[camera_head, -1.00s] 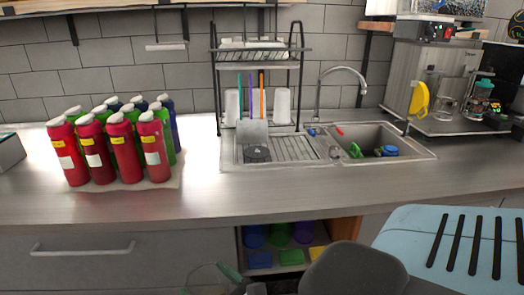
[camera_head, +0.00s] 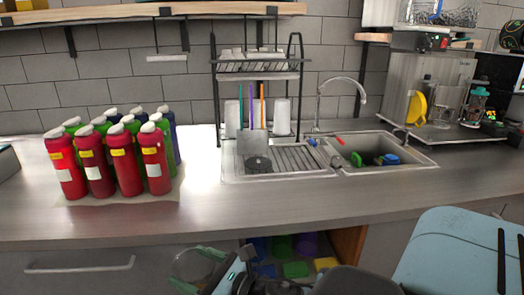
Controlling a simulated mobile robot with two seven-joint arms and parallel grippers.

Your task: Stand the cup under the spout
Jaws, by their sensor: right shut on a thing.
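My right gripper (camera_head: 206,270) is at the bottom of the head view, in front of the counter's front edge. A curved metal tap spout (camera_head: 343,82) rises behind the sink, far from the cup. A grey machine (camera_head: 428,92) with a yellow part stands on the counter at the far right; any spout on it is too small to tell. My left gripper is not in view.
Several red, green and blue bottles (camera_head: 126,172) stand on the left of the counter (camera_head: 250,203). An open cabinet with coloured items (camera_head: 295,270) is below. The counter's front strip is clear.

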